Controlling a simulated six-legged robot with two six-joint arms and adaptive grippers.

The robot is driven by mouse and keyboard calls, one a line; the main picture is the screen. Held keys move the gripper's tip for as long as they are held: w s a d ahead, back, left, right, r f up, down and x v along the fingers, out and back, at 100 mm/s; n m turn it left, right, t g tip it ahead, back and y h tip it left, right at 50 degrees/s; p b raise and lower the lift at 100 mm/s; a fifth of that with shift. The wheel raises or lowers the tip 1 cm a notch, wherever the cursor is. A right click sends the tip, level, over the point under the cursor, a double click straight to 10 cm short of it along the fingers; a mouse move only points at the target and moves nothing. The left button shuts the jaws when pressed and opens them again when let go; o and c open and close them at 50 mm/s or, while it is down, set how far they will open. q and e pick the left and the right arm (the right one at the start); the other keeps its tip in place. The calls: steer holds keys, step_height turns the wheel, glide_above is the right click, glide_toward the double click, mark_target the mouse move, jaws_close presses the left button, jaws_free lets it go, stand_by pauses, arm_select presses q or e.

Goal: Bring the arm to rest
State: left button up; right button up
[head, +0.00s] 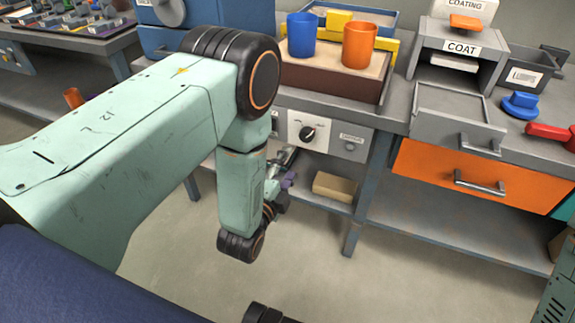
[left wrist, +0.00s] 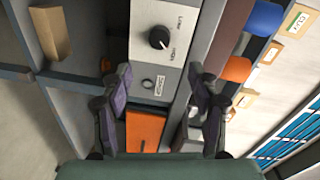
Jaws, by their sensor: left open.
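My left arm comes in from the left in the head view, bent down at its elbow. My left gripper (head: 287,182) is partly hidden behind the forearm and hangs in front of the bench, below the control panel (head: 325,136). In the left wrist view the gripper (left wrist: 163,88) is open, its two fingers apart with nothing between them. The panel's black knob (left wrist: 159,38) shows beyond the fingertips, apart from them.
A heater box (head: 330,85) with a blue cup (head: 301,36) and an orange cup (head: 359,46) stands above the panel. A tan block (head: 335,187) lies on the lower shelf. An orange drawer (head: 450,175) is at right. The floor (head: 400,270) before the bench is clear.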

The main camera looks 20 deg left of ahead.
arm_select(q)
steer(key=s+a+f+n+g+p, duration=0.1)
steer(key=s+a+f+n+g, duration=0.1)
steer(key=s+f+n+g, duration=1.05)
steer(key=s+r+n+g+p, duration=0.1)
steer(key=s+r+n+g, duration=0.1)
steer(key=s, duration=0.9)
steer(key=s+a+r+n+g+p, duration=0.1)
steer(key=s+r+n+g+p, duration=0.1)
steer(key=s, duration=1)
steer(key=shift+s+g+y, duration=0.15)
steer(key=shift+g+y, duration=0.15)
steer(key=shift+g, duration=0.05)
steer(key=shift+a, duration=0.15)
steer(key=shift+c, duration=0.3)
